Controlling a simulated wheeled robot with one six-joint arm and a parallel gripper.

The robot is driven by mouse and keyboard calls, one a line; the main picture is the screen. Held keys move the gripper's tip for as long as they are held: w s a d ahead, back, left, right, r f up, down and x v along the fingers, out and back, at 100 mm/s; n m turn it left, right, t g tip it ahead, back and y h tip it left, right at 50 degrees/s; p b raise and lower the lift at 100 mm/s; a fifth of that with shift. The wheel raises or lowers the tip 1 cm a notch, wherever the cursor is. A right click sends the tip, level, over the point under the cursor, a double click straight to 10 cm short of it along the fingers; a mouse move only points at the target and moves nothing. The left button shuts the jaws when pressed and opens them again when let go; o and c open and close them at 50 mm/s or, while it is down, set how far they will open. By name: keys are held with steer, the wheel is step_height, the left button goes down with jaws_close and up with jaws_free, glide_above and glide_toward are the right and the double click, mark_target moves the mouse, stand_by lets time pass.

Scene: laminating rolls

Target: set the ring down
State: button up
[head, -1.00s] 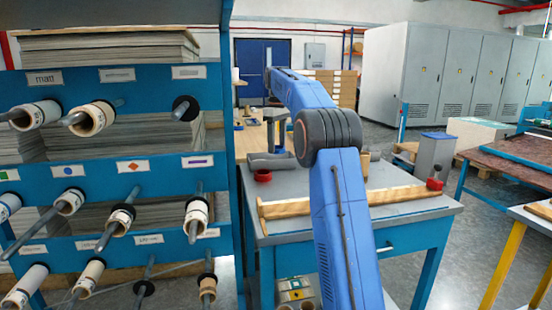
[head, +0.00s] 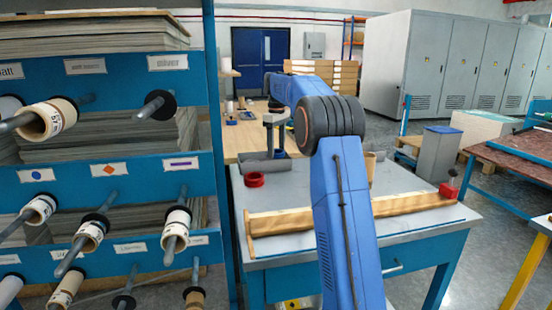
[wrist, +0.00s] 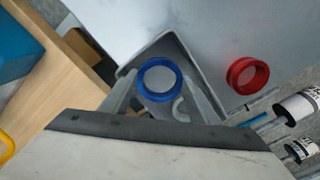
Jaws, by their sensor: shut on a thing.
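In the wrist view a blue ring (wrist: 143,79) is between the two grey fingers of my gripper (wrist: 160,88), which is shut on it. A grey angled tray (wrist: 178,45) lies beneath or behind the ring; I cannot tell whether they touch. A red ring (wrist: 247,75) lies to the right, apart from my gripper; it also shows on the grey table in the head view (head: 254,180). In the head view my arm reaches over the table and my gripper (head: 276,150) points down at its far left part. The blue ring cannot be made out there.
A blue rack (head: 110,180) with rolls on rods stands close on the left. The grey-topped table (head: 315,258) bears a long wooden bar (head: 350,214) along its front. Its top is clear between bar and red ring. A grey bin (head: 436,155) stands beyond its right end.

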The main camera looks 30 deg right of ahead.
mark_target(276, 156)
steer(key=shift+f, duration=2)
steer(key=o, duration=0.8)
steer(key=shift+f, duration=0.1)
step_height(276, 156, up, 12)
steer(key=shift+r, duration=0.1)
